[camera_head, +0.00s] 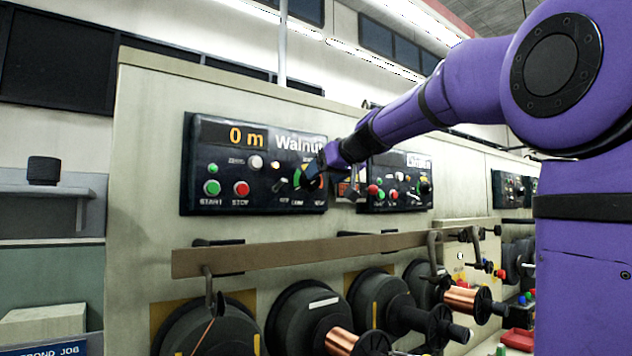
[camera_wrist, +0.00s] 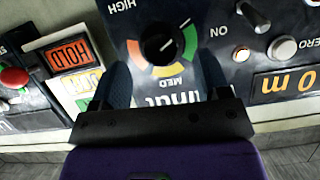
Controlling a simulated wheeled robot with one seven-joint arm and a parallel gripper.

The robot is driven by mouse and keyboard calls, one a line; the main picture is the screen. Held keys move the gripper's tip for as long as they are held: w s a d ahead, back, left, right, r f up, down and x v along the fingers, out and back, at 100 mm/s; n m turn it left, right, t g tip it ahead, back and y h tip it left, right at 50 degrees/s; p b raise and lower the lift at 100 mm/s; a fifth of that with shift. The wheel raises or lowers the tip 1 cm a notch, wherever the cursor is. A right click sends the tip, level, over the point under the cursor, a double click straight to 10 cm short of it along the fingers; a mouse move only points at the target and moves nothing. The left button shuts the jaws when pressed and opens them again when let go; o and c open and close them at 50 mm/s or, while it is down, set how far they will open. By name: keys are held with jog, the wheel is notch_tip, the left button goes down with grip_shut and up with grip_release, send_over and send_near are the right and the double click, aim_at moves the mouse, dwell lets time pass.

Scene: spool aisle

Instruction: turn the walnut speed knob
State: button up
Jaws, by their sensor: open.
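The Walnut panel (camera_head: 228,163) is a dark control board on the cream machine wall, with an orange "0 m" display. Its black round speed knob (camera_wrist: 157,43) sits on a dial with a green, yellow and orange-red arc. In the wrist view the panel is upside down and the knob's white pointer aims to the upper right, near the green end, away from HIGH.
Green start (camera_head: 212,187) and red stop (camera_head: 241,188) buttons and a toggle switch (camera_wrist: 253,17) are on the Walnut panel. A HOLD card (camera_wrist: 70,57) hangs beside it. A second panel (camera_head: 400,192) is to the right. A brown rail (camera_head: 300,252) and wire spools are below.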

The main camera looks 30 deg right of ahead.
aim_at(316, 181)
jog(key=shift+x, duration=1.95)
jog(key=c, duration=0.9)
